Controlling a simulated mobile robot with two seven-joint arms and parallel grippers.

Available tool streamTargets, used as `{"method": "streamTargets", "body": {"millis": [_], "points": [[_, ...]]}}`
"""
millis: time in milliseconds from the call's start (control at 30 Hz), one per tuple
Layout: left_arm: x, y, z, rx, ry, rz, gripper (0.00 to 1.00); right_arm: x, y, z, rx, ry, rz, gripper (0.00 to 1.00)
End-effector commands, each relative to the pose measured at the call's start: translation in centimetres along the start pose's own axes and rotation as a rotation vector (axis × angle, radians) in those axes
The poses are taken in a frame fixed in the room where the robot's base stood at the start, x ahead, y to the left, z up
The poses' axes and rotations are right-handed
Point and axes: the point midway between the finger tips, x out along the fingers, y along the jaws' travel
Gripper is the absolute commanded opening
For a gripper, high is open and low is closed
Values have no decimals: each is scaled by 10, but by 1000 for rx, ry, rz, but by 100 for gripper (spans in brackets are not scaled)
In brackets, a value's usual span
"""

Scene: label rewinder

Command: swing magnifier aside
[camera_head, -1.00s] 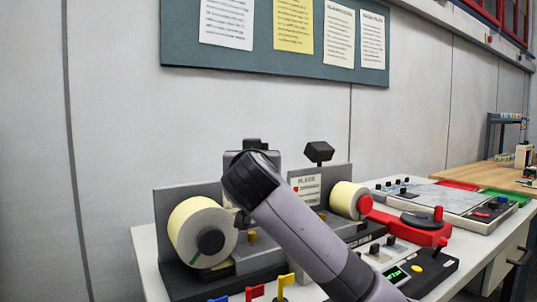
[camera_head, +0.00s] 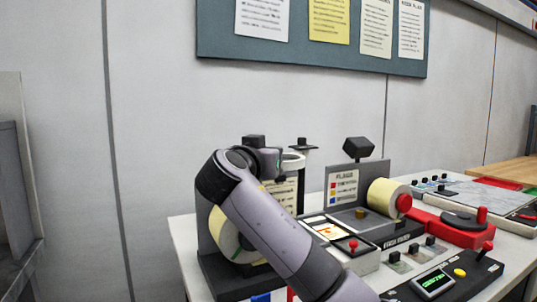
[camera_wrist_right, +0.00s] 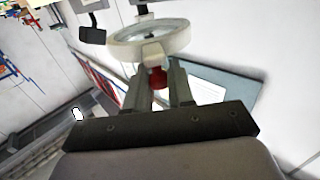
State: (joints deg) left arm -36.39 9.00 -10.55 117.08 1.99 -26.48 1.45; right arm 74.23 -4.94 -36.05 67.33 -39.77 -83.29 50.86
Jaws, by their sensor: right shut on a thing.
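The magnifier is a white ring with a clear lens (camera_wrist_right: 150,36) in the right wrist view, with a red knob (camera_wrist_right: 157,76) on its near side. My right gripper (camera_wrist_right: 158,84) is shut on that red knob. In the head view part of the magnifier's white ring (camera_head: 294,161) shows just behind my right gripper (camera_head: 272,160), at the left part of the rewinder. The lit inspection window (camera_head: 328,230) lies uncovered to the right of the ring. My arm hides the magnifier's lower part and much of the left roll (camera_head: 222,232). My left gripper is out of view.
The right label roll (camera_head: 385,198) has a red hub beside a red crank base (camera_head: 440,225). A black control box (camera_head: 445,280) with a green display stands at the front right. The placard panel (camera_head: 345,185) rises behind. A grey wall closes the back.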

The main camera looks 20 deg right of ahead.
Motion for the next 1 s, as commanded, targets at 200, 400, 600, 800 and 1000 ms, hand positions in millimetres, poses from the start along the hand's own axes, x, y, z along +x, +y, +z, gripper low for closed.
{"method": "streamTargets", "body": {"millis": [200, 400, 600, 800, 1000], "points": [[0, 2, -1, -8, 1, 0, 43, 0, 2, -5, 4, 12, 2, 42], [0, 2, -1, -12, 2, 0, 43, 0, 1, -3, 2, 7, 1, 42], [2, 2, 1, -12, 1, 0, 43, -9, 0, -1, 1, 6, -2, 42], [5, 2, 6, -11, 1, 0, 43, -40, 0, -1, 4, 7, -3, 42], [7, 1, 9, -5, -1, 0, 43, -65, 1, -2, 3, 8, 0, 42]]}}
